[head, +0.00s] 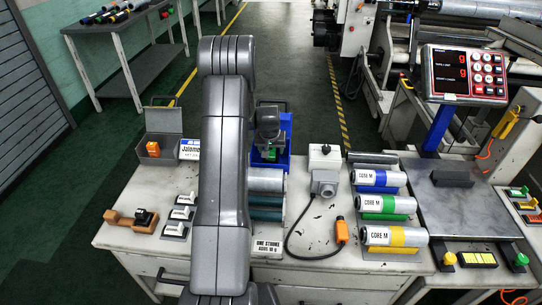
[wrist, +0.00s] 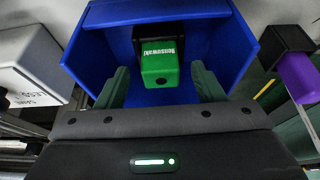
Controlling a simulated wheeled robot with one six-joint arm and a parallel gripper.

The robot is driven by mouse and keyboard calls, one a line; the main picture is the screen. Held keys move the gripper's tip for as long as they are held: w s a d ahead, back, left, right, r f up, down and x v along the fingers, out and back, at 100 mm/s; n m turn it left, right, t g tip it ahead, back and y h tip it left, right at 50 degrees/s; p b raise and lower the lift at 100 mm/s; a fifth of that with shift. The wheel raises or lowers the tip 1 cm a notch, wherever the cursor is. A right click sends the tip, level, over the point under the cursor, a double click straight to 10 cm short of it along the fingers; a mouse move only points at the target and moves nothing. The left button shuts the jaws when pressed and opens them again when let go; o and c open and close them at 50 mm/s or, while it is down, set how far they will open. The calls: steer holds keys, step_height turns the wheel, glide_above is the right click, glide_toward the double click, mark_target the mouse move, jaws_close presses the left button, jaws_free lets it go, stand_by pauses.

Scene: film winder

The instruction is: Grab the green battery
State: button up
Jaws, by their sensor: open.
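In the head view a bit of the green battery (head: 271,154) shows inside the blue bin (head: 284,135), below my gripper (head: 268,143). My gripper (wrist: 158,74) is open, with one finger on each side of the battery and a visible gap to each. The battery's far end is dark and partly shaded by the bin wall.
A purple-and-black object (wrist: 299,76) stands right of the bin and a white labelled box (wrist: 34,68) left of it in the wrist view.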

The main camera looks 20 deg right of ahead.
steer(key=shift+x, duration=0.75)
steer(key=shift+c, duration=0.2)
steer(key=c, duration=1.1)
